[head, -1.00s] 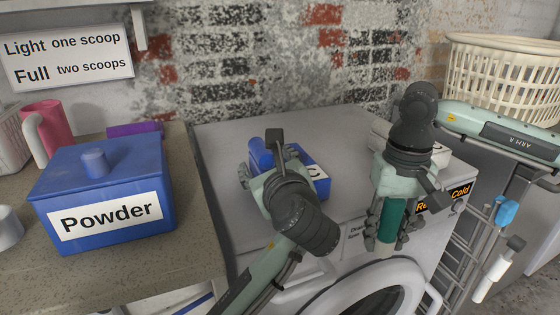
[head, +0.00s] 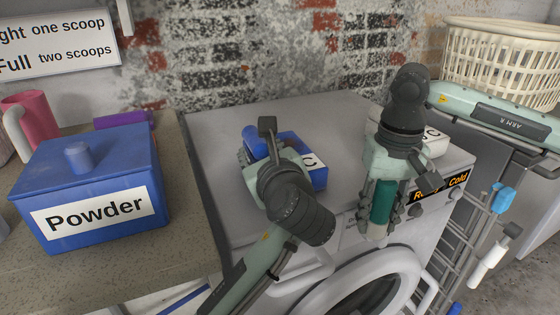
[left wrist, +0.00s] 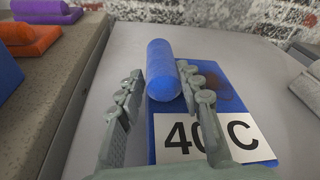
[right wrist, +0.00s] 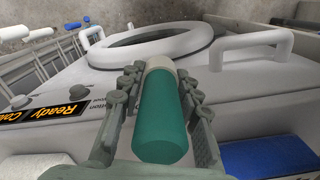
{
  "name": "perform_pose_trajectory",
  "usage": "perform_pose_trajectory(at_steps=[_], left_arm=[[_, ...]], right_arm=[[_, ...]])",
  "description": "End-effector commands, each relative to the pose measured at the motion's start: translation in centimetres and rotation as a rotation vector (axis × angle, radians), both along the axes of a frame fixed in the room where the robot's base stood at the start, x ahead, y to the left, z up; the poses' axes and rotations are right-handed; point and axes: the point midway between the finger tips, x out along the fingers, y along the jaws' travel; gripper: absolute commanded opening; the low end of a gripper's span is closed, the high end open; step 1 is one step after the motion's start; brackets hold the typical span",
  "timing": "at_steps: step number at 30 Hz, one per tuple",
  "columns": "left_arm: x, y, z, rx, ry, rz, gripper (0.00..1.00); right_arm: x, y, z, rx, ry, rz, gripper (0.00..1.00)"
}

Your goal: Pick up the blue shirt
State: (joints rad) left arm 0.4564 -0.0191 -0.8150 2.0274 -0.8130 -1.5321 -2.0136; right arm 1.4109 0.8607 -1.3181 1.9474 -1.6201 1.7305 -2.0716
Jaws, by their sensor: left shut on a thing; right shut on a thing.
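The blue shirt (left wrist: 163,72) is a smooth, rounded blue roll. It lies over the left side of the blue 40 C holder (left wrist: 215,75) and also shows at the top of the washing machine in the head view (head: 255,141). My left gripper (left wrist: 166,88) is shut on the roll, with one finger on each side. In the head view my left gripper (head: 268,160) hides part of the roll and holder. My right gripper (right wrist: 158,90) is shut on a green roll (right wrist: 160,118) with a pale end, held in front of the machine's panel (head: 383,205).
The washing machine top (head: 225,130) is mostly clear. A blue Powder box (head: 90,185) and pink mug (head: 32,118) stand on the left counter (head: 190,240). A cream basket (head: 500,60) is at back right, above a rack (head: 462,245).

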Motion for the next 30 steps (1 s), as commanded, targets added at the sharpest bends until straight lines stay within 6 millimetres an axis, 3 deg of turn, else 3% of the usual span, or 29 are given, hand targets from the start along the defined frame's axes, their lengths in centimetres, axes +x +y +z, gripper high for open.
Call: perform_pose_trajectory(at_steps=[11,18,30], left_arm=[[0.0,0.0,0.7,-0.002,-0.004,0.001,0.00],[0.0,0.0,4.4,-0.004,-0.008,-0.001,0.00],[-4.3,6.6,8.9,-0.002,-0.007,0.001,0.00]], right_arm=[[0.0,0.0,0.0,0.000,0.000,0.000,0.04],[0.0,0.0,0.0,0.000,0.000,0.000,0.04],[0.0,0.0,0.0,0.000,0.000,0.000,0.04]])
